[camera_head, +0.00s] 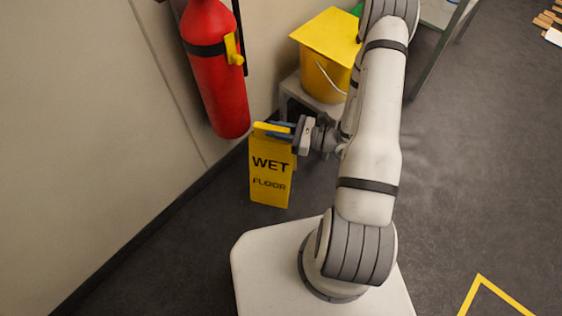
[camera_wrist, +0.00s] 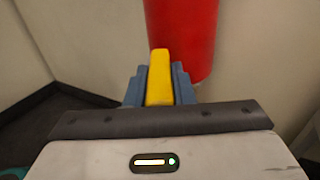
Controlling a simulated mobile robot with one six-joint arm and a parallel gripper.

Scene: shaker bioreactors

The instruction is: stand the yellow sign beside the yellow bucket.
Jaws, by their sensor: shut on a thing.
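The yellow sign (camera_head: 271,172), marked WET FLOOR, is upright near the wall, below the fire extinguisher. My gripper (camera_head: 281,131) is shut on its top edge. In the wrist view the sign's yellow top (camera_wrist: 159,78) sits between the two blue fingers of my gripper (camera_wrist: 160,88). I cannot tell whether the sign's foot touches the floor. The yellow bucket (camera_head: 324,75), with a flat yellow top and a wire handle, stands on a low grey stand behind the sign and to its right. My arm hides part of the bucket's right side.
A red fire extinguisher (camera_head: 216,75) hangs on the wall just above and left of the sign; it also shows in the wrist view (camera_wrist: 183,35). The low grey stand (camera_head: 289,88) is close behind my gripper. Open dark floor (camera_head: 460,180) lies to the right.

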